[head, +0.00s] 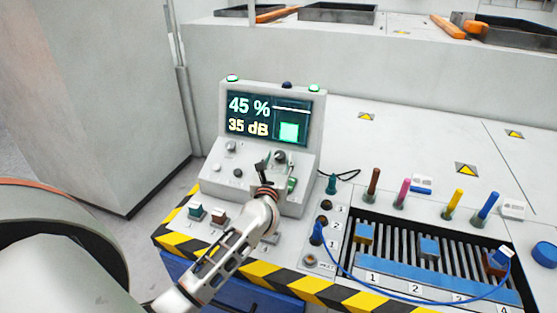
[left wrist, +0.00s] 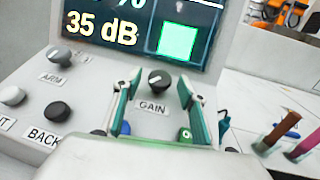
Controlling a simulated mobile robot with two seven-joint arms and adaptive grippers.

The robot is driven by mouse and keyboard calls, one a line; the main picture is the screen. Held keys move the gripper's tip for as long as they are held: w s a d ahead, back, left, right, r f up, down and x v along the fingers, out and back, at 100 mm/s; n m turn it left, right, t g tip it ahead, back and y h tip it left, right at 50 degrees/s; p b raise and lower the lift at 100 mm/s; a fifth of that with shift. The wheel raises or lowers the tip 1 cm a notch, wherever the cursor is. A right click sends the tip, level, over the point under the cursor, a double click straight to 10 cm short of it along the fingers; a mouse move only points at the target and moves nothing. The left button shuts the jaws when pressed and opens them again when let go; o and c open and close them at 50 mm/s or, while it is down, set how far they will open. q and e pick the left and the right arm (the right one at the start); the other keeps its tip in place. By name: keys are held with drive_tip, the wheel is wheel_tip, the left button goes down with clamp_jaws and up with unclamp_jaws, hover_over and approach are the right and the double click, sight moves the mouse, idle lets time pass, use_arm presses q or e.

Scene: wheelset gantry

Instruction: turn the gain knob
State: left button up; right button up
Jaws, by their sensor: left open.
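The gain knob (left wrist: 159,79) is a dark round knob with a light pointer mark, above the GAIN label on the sloped grey panel. In the head view the knob (head: 281,157) sits below the screen, right of centre. My left gripper (head: 268,171) is open in front of the panel. In the left wrist view its two teal-lined fingers (left wrist: 158,98) stand either side of the GAIN label, with the knob ahead between them and apparently untouched. The screen (head: 270,117) reads 45 % and 35 dB. My right gripper is not in view.
The ARM knob (left wrist: 60,55) and BACK button (left wrist: 57,111) lie left of the gain knob. A green switch (left wrist: 185,134) is close to the right finger. Coloured pegs and a slotted tray (head: 400,237) with a blue cable (head: 372,290) lie to the right.

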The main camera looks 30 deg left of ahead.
use_arm(q)
drive_tip(key=c, duration=1.1)
